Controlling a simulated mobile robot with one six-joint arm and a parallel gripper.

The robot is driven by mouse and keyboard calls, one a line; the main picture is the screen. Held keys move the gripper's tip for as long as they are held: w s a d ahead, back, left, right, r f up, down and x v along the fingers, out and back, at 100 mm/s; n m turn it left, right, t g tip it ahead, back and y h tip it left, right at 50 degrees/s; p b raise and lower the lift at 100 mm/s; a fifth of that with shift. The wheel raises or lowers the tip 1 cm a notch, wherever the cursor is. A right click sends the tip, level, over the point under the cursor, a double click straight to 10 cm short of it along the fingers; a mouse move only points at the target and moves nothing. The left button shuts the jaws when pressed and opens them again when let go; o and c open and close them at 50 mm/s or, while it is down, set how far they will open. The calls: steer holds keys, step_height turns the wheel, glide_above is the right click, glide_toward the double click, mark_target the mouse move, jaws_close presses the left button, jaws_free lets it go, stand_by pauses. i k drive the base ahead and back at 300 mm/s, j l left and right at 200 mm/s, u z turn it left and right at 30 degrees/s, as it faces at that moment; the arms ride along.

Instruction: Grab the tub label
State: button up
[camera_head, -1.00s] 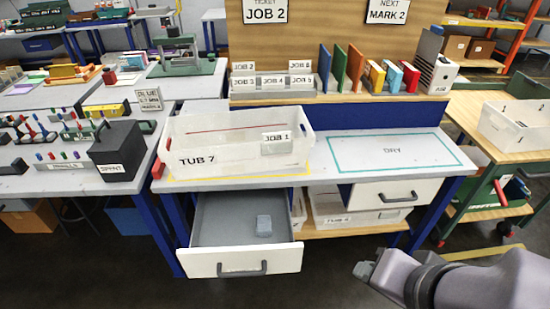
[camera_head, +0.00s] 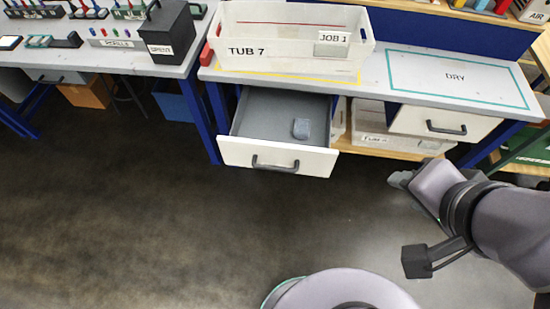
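A white translucent tub (camera_head: 285,53) marked TUB 7 stands on the grey bench top at the upper middle. A label card (camera_head: 332,37) reading JOB 1 is on the tub's front wall at its right side. My gripper (camera_head: 400,180) is at the right, low and in front of the bench, well apart from the tub and its label. Its fingers are small and seen from the side, so I cannot tell whether they are open.
An open drawer (camera_head: 275,154) juts out below the tub, with a grey-blue block (camera_head: 301,128) inside. A shut drawer (camera_head: 445,122) is at the right. The outlined DRY area (camera_head: 455,76) is bare. A dark SPRINT box (camera_head: 167,36) stands at the left. The floor in front is clear.

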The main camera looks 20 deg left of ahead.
mark_target(324, 37)
steer(key=i+j+u, duration=0.3)
steer(key=i+u, duration=0.65)
steer(key=i, duration=0.15)
